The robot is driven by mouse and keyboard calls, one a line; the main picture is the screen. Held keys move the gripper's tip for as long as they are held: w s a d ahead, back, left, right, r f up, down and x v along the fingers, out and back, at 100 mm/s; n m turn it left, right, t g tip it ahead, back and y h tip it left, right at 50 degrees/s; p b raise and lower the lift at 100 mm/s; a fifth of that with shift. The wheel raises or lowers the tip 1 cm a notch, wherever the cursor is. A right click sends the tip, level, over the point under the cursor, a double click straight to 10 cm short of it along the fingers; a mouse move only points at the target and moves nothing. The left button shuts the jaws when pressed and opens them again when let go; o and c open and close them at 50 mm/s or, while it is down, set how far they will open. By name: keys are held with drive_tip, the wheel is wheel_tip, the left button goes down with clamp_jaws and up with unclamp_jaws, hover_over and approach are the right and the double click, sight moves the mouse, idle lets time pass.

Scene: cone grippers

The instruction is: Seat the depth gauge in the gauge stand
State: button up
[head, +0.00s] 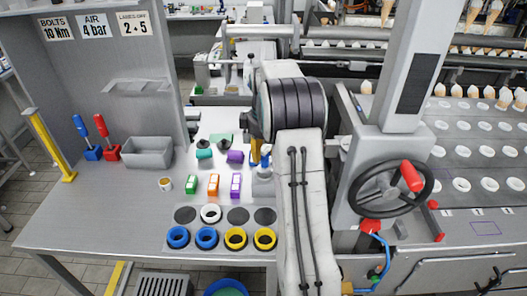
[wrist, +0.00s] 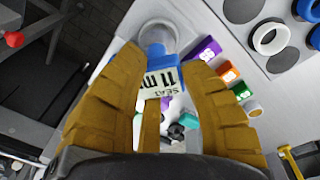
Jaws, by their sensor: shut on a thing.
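My gripper (wrist: 162,58) is shut on the depth gauge, a blue piece (wrist: 154,52) with a white label reading "SEAT 11 mm", between its two brown-yellow fingers. In the head view the gripper (head: 259,157) is partly hidden by my arm; a bit of blue shows beside its yellow finger. Just below it stands a small grey and pale-blue piece (head: 262,186), which looks like the gauge stand. In the wrist view a round grey rim (wrist: 160,28) shows just past the gauge's blue end. I cannot tell whether the gauge is in the stand or above it.
Purple, orange and green labelled blocks (head: 213,186) stand left of the gripper. Several rings (head: 207,237) and dark discs lie in front. A grey bin (head: 147,152) and blue and red screwdrivers in holders (head: 107,150) are farther left. A machine with a handwheel (head: 383,190) borders the right.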

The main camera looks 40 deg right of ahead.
drive_tip(key=o, duration=1.3)
drive_tip(key=shift+r, duration=0.1)
drive_tip(key=r, duration=0.8)
drive_tip(key=s+r, duration=0.1)
drive_tip(key=r, duration=0.2)
drive_tip(key=shift+a+r, duration=0.3)
drive_tip(key=shift+r, duration=0.1)
